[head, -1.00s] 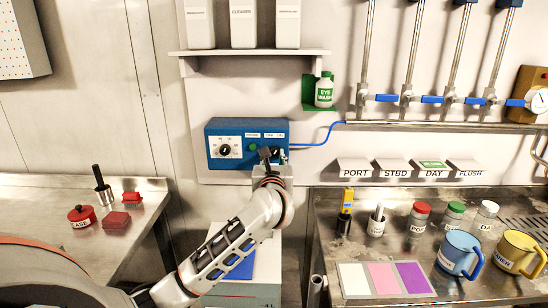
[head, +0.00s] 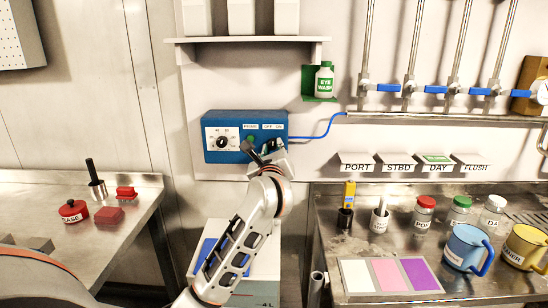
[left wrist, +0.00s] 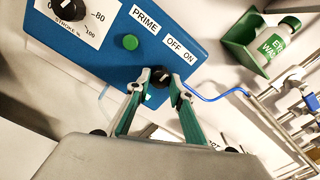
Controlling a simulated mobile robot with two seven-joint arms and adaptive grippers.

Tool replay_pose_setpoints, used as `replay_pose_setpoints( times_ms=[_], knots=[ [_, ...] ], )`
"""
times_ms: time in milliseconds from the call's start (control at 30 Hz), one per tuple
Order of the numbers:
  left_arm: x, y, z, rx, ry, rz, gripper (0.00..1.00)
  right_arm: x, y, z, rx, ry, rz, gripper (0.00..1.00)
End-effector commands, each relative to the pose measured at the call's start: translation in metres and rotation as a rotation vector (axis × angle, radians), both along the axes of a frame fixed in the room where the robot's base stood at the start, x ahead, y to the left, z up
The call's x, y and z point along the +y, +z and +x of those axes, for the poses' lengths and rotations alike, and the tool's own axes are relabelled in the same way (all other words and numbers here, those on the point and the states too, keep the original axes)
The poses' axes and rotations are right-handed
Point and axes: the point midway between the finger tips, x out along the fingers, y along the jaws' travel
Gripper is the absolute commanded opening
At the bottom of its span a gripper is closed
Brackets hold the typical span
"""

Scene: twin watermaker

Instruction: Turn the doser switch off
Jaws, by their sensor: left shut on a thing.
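The doser is a blue box (head: 235,157) on the back wall, with a dial, a green PRIME button and OFF and ON labels. In the left wrist view the box (left wrist: 95,72) shows close up, with its black switch knob (left wrist: 158,77) below the OFF and ON labels. My left gripper (head: 264,150) is at the lower right of the box. Its green fingers (left wrist: 159,88) are shut on the switch knob, one on each side. In the head view the gripper hides the switch. I cannot tell which label the knob points to. My right gripper is not in view.
A blue hose (head: 325,131) runs right from the box. The right bench holds labelled bottles, mugs and a colour card (head: 345,290). The left bench holds red items.

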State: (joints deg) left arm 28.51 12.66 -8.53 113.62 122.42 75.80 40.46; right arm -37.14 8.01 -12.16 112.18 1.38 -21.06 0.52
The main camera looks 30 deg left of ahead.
Motion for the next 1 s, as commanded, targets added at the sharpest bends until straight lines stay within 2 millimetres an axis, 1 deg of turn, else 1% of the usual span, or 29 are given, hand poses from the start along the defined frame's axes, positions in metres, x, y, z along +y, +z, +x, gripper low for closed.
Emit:
replay_pose_setpoints(
  times_ms=[33, 100, 200, 400, 633, 1000],
  knots=[
    [-0.001, -0.008, 0.001, -0.02, 0.0, -0.04, 0.0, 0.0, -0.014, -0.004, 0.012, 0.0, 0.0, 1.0],
    [0.0, -0.008, 0.001, -0.055, 0.0, -0.098, 0.0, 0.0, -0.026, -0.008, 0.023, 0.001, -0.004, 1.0],
    [-0.001, -0.008, 0.001, -0.103, 0.0, -0.176, 0.0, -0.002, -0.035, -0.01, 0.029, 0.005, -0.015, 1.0],
    [-0.001, -0.007, 0.001, -0.188, 0.0, -0.318, 0.0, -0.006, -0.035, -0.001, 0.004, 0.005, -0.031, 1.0],
    [0.0, -0.005, 0.001, -0.261, 0.002, -0.436, 0.0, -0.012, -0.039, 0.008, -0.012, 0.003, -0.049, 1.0],
    [0.0, -0.001, 0.001, -0.313, 0.002, -0.516, 0.0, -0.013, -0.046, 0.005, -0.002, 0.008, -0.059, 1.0]
  ],
)
